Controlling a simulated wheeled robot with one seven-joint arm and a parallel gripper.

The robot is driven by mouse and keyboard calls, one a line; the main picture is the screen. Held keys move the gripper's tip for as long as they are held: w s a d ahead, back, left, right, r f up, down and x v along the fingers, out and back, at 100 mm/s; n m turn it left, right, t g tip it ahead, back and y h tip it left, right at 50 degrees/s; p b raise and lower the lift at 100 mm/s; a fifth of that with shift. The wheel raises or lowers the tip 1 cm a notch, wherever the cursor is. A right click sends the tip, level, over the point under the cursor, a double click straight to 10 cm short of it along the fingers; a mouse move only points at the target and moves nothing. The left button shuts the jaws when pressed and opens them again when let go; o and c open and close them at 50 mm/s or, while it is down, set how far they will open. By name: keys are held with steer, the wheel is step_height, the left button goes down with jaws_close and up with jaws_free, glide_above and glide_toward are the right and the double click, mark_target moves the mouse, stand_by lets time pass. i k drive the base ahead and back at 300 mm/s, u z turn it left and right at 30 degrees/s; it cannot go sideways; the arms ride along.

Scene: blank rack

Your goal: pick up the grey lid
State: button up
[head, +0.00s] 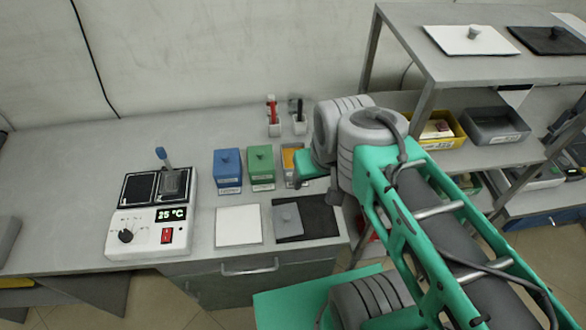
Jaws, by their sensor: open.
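The grey lid (287,224) is a small flat square with a knob on top. It lies flat on the left part of a black square mat (318,218) at the front edge of the bench. My teal and grey arm comes in from the lower right, and its folded joints are to the right of and behind the lid. My gripper cannot be made out; the arm's own links hide that area. Nothing touches the lid in this view.
A white square mat (238,226) lies left of the black one. Blue (228,172), green (261,169) and orange (292,162) lidded boxes stand behind. A hotplate device (150,225) reading 25 °C stands left. A metal rack (470,68) with trays and bins is at right.

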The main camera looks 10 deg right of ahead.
mark_target(287, 221)
steer(key=k, duration=1)
steer(key=u, duration=1.55)
steer(key=i, duration=1.2)
steer(key=z, duration=1.2)
